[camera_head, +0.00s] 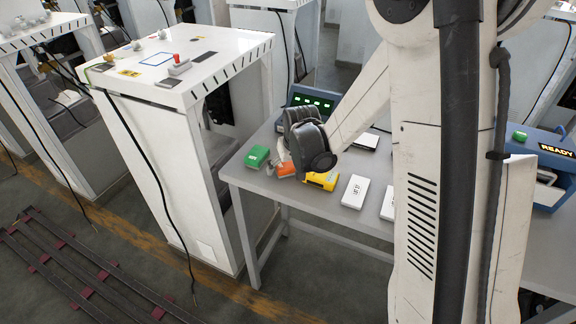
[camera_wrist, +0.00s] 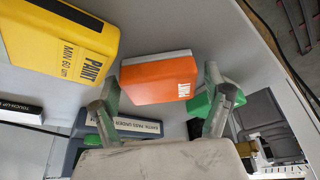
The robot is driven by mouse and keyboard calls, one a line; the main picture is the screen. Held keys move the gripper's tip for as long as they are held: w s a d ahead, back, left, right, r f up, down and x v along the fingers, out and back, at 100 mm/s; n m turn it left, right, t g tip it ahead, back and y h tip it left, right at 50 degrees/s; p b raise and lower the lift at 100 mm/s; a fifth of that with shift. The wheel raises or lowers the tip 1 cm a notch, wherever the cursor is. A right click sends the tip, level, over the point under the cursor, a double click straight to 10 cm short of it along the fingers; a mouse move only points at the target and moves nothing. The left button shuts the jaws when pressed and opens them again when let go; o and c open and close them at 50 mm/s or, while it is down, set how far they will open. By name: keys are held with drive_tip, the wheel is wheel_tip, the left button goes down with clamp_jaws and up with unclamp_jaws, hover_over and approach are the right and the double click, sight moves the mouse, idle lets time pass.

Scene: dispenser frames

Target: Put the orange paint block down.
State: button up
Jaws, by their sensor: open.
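The orange paint block (camera_wrist: 158,80) has a pale underside and lies between the two fingers of my open gripper (camera_wrist: 162,73) in the wrist view. A gap shows on the right between block and finger; contact on the left is hard to tell. In the head view, the orange block (camera_head: 285,168) shows at the grey table's (camera_head: 240,178) left end, partly hidden by my wrist. It appears to be at table level, between a green block (camera_head: 257,157) and a yellow block (camera_head: 323,180).
The yellow block (camera_wrist: 62,38) is close beside the orange one in the wrist view. White blocks (camera_head: 355,191) lie to the right. A dark display unit (camera_head: 312,101) stands behind. A blue READY bin (camera_head: 545,150) is at the right. A white cabinet (camera_head: 190,130) stands left of the table.

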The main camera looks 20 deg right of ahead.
drive_tip(key=v, duration=1.3)
drive_tip(key=s+r+t, duration=0.1)
drive_tip(key=s+r, duration=0.3)
drive_tip(key=s, duration=0.7)
drive_tip(key=s+r+t, duration=0.1)
drive_tip(key=s+r, duration=0.3)
drive_tip(key=s, duration=0.8)
drive_tip(key=shift+s+r+m+t, duration=0.25)
drive_tip(key=shift+r+m+t, duration=0.05)
drive_tip(key=shift+r, duration=0.05)
drive_tip(key=shift+a, duration=0.1)
wheel_tip(320, 180, down, 2)
drive_tip(key=shift+f+b, duration=0.1)
drive_tip(key=shift+b, duration=0.8)
drive_tip(key=shift+c, duration=0.5)
